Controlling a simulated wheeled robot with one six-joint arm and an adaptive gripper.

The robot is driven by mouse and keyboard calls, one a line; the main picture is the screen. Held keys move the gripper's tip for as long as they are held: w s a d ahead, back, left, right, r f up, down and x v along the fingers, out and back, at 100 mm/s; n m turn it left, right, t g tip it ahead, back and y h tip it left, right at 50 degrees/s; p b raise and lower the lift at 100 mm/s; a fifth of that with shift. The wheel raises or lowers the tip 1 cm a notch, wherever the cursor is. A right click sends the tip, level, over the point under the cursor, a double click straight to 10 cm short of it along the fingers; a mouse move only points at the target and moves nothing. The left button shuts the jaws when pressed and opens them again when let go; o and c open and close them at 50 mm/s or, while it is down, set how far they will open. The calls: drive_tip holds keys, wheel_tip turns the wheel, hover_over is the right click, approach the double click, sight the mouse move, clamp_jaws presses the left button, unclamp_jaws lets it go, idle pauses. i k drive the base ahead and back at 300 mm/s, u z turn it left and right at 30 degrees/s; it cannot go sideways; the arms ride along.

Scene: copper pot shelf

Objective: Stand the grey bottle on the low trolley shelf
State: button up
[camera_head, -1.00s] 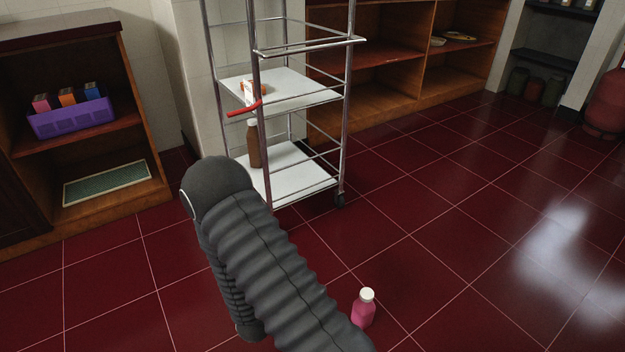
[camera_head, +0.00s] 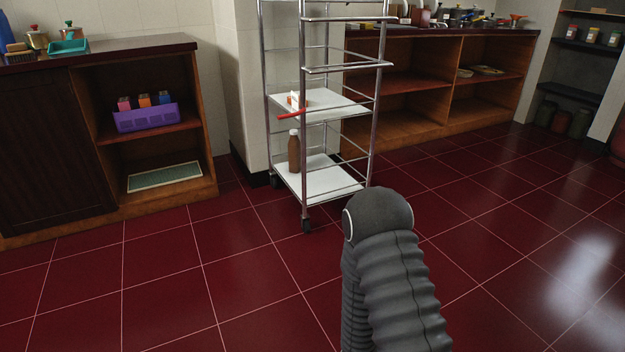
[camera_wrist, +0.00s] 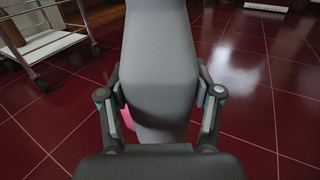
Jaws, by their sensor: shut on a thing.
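My gripper (camera_wrist: 160,102) is shut on the grey bottle (camera_wrist: 160,50), with one finger on each side of it. The bottle fills the middle of the wrist view and hides much behind it. Neither gripper nor bottle shows in the head view, where my ribbed dark arm is at front right. The trolley is a metal frame with white shelves. Its low shelf (camera_head: 325,184) is near the floor, and a brown bottle (camera_head: 294,152) with a white cap stands at its left side. The trolley's lower part also shows at upper left in the wrist view (camera_wrist: 52,46).
A red bar-like thing (camera_head: 290,114) sticks out at the trolley's middle shelf (camera_head: 325,106), where a small white-and-orange box stands. A pink thing (camera_wrist: 127,118) is partly hidden behind the grey bottle. A wooden cabinet (camera_head: 205,140) stands left. Red tiled floor before the trolley is clear.

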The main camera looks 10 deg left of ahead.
sight(311, 189)
drive_tip(key=u, duration=0.75)
drive_tip(key=i, duration=0.65)
drive_tip(key=u, duration=1.15)
drive_tip(key=i, duration=1.35)
drive_tip(key=z, duration=0.6)
drive_tip(key=i, duration=0.9)
drive_tip(key=z, duration=1.3)
drive_tip(key=i, duration=0.25)
drive_tip(key=z, duration=0.15)
